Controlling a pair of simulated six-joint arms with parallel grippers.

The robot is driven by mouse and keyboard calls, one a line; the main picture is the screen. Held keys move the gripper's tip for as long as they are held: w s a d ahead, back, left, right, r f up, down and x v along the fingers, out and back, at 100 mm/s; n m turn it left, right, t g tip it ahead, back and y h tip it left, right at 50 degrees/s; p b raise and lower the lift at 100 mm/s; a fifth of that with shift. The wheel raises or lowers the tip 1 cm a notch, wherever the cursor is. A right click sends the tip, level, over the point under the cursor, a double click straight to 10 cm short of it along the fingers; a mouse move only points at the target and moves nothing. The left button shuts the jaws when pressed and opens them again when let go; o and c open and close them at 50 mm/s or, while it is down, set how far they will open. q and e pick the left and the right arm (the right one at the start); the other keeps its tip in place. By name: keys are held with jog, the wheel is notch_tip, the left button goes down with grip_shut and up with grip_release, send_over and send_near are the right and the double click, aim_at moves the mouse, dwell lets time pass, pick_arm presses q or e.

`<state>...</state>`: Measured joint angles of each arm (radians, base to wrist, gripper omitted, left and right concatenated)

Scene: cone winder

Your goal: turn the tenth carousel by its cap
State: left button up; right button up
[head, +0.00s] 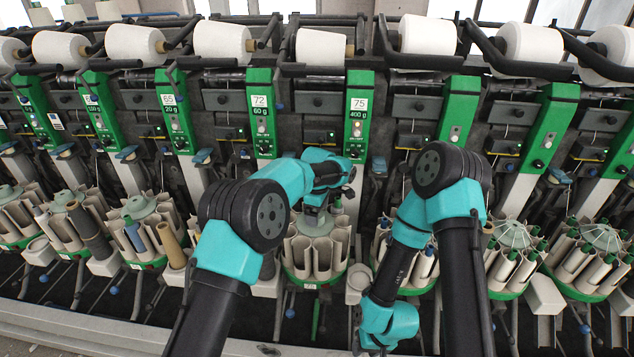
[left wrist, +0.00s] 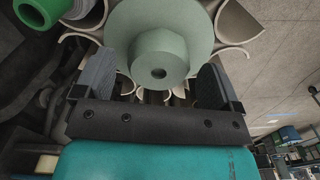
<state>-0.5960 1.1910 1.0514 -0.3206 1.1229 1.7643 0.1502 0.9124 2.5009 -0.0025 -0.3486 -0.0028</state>
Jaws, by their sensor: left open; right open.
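A carousel (head: 318,258) of upright cream half-tubes on a green base stands in the middle of the head view. Its pale green cap (head: 313,228) is partly covered by my left gripper (head: 317,205), which points down from above. In the left wrist view the cap (left wrist: 158,62) is a round disc with a stepped hub and a dark centre hole. My left gripper's two fingers (left wrist: 155,88) are apart, one on each side of the hub, with gaps visible. My right gripper (head: 358,331) is open, low in the head view, right of this carousel; its fingers are small and dark.
More carousels stand on both sides, some holding tubes, such as the right one (head: 513,250). Green numbered panels (head: 359,112) and white yarn cones (head: 320,47) line the machine behind. A green and white tube (left wrist: 45,10) shows near the left finger.

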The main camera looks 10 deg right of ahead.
pick_arm(q)
notch_tip(320, 180, up, 16)
jog(key=shift+f, duration=0.15)
jog(key=shift+a, duration=0.1)
dwell(0.4)
